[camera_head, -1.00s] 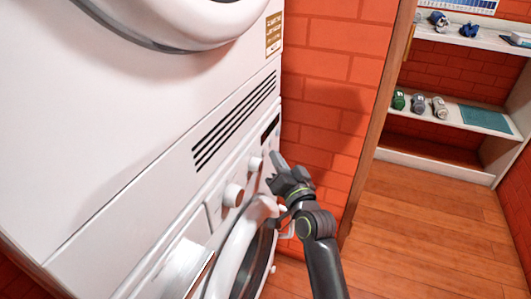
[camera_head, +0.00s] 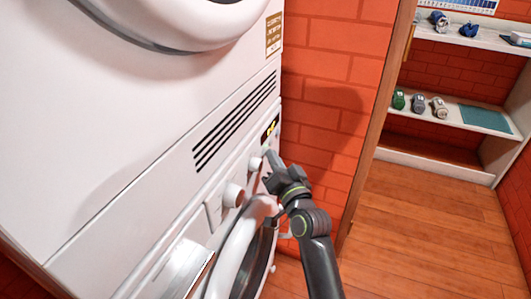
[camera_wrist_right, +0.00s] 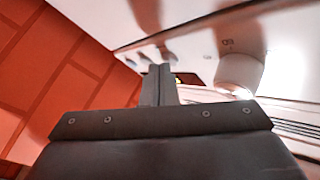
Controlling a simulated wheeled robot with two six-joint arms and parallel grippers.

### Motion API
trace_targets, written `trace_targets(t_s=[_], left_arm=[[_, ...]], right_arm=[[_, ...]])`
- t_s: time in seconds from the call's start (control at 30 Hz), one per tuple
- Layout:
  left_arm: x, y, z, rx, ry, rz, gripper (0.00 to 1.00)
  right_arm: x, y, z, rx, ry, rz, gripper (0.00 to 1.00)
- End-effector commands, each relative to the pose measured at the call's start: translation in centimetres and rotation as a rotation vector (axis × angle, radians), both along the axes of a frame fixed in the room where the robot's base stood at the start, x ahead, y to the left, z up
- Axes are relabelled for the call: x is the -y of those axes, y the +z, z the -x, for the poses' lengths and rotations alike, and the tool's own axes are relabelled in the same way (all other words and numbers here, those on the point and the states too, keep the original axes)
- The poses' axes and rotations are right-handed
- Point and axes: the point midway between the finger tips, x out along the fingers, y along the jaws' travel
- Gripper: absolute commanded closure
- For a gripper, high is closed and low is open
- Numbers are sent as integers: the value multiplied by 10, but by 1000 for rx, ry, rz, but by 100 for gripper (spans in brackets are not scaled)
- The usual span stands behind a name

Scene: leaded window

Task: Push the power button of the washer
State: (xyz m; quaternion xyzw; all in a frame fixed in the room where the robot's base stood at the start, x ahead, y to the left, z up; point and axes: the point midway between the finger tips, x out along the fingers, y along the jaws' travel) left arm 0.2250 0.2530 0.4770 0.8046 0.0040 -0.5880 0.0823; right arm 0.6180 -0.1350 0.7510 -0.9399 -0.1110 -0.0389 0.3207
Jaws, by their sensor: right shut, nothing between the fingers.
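The white washer (camera_head: 236,252) stands below a white upper machine, its round door showing at the lower middle of the head view. Its control panel has white knobs (camera_head: 233,195) and a small display (camera_head: 270,130) with yellow lit marks. My right gripper (camera_head: 270,159) is shut and empty, its fingertips at the panel's right end, just below the display and right of the smaller knob (camera_head: 255,164). In the wrist view the closed fingers (camera_wrist_right: 158,75) point at the panel, beside a large knob (camera_wrist_right: 238,73). The power button cannot be made out. My left gripper is not in view.
The upper machine (camera_head: 130,120) fills the left side. A red brick wall (camera_head: 330,90) stands close behind my right gripper. Shelves (camera_head: 470,115) with several small items are at the far right, with clear wooden floor (camera_head: 420,230) before them.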

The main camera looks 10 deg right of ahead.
Motion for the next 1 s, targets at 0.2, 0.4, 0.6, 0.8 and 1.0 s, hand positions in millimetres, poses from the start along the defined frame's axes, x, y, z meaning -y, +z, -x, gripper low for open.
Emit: trace_targets(t_s=[0.2,0.4,0.6,0.8,1.0], left_arm=[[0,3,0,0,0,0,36],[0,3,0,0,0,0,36],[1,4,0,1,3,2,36],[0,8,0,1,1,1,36],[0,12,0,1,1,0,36]], right_arm=[[8,0,5,0,-1,2,100],[9,0,6,0,0,1,100],[14,0,9,0,-1,2,100],[30,0,20,-1,-2,4,100],[47,0,31,-1,-2,2,100]])
